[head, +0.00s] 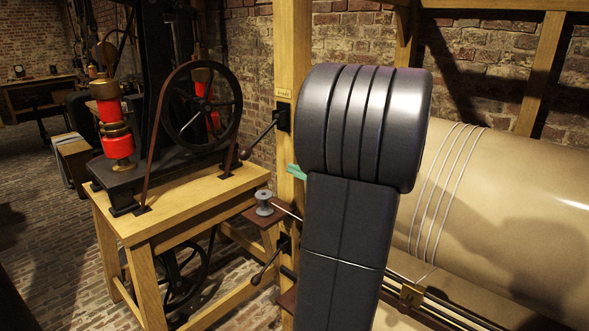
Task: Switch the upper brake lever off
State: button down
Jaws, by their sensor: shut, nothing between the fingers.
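The upper brake lever (262,135) is a black rod with a round knob. It juts from a black bracket on the upright wooden post (284,60) and slants down to the left, its knob at the low end. A small label sits on the post just above the bracket. A similar lower lever (268,264) slants down-left from a bracket further down the post. My dark grey arm fills the middle of the view, right of the post. My gripper cannot be made out; the arm hides what is behind it.
A wooden bench (180,211) with a spoked black wheel (203,103) and red coils (116,124) stands left of the post. A spool (264,203) sits on a small shelf below the upper lever. A large tan drum (510,205) lies at right. A small teal piece (297,172) shows beside my arm.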

aim_at(261, 136)
jog(key=w+a+r+p, duration=0.1)
jog(key=a+r+p, duration=0.1)
jog(key=a, duration=0.6)
jog(key=shift+w+a, duration=0.4)
jog(key=shift+r, duration=0.1)
